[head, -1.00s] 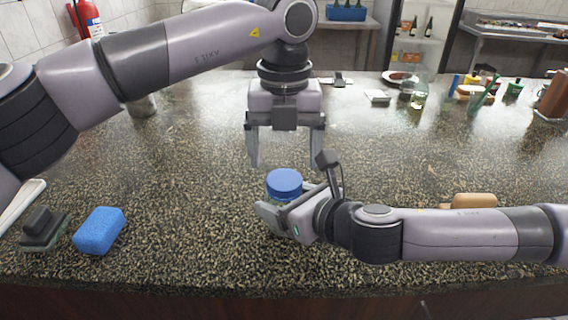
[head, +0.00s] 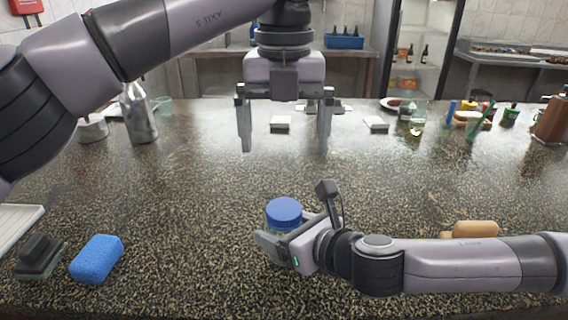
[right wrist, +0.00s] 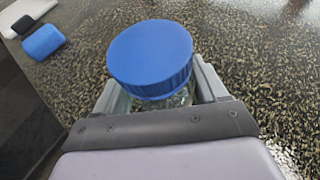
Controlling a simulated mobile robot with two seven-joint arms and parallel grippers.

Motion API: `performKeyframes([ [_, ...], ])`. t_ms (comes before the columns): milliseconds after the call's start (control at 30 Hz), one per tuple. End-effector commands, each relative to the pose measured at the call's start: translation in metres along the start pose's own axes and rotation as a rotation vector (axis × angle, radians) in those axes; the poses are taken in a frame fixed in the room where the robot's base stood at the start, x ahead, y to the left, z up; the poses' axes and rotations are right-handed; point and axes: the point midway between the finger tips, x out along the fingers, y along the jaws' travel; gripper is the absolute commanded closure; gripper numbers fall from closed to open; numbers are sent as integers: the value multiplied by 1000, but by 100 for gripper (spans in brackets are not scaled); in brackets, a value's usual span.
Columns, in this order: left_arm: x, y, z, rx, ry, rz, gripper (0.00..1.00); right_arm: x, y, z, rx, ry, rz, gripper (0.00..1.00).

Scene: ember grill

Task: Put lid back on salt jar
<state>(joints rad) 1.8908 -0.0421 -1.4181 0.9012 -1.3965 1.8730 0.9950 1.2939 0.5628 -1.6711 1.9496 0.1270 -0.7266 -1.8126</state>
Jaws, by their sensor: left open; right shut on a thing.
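The salt jar (head: 284,228) stands upright on the speckled counter, mostly hidden by my right gripper. Its blue lid (head: 284,211) sits on top of the jar. In the right wrist view the lid (right wrist: 151,58) covers the jar's mouth, with a bit of clear glass (right wrist: 160,102) below it. I cannot tell whether the lid is fully tightened. My right gripper (head: 279,240) is shut around the jar's body, below the lid. My left gripper (head: 284,135) is open and empty, pointing down, above and beyond the jar and apart from it.
A blue sponge (head: 97,259) and a dark scrubber (head: 40,257) lie at the left front. A metal bottle (head: 138,113) stands at the back left. A tan wooden piece (head: 475,229) lies behind my right forearm. The counter's middle is clear.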

Motion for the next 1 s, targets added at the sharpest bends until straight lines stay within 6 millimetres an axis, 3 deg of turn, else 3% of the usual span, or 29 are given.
performKeyframes([
  [100, -21, -1, 0, -1, -2, 0, 0, 0, 0, 1, 0, -1, 0, 100],
  [300, -37, 0, 0, 0, 0, 1, 0, 0, 0, 1, 0, -1, 0, 100],
  [700, -42, 0, 0, 1, 1, 1, 0, 0, 0, 1, 0, -2, 0, 100],
  [733, -42, 0, 0, 1, 1, 1, 0, 0, 0, 1, 0, -2, 0, 18],
  [800, -41, 0, 0, 0, 1, 1, 0, 0, 0, 1, 0, -2, 0, 0],
  [1000, -41, 0, 0, 0, 1, 1, 0, 0, 0, 0, 0, -1, 0, 0],
])
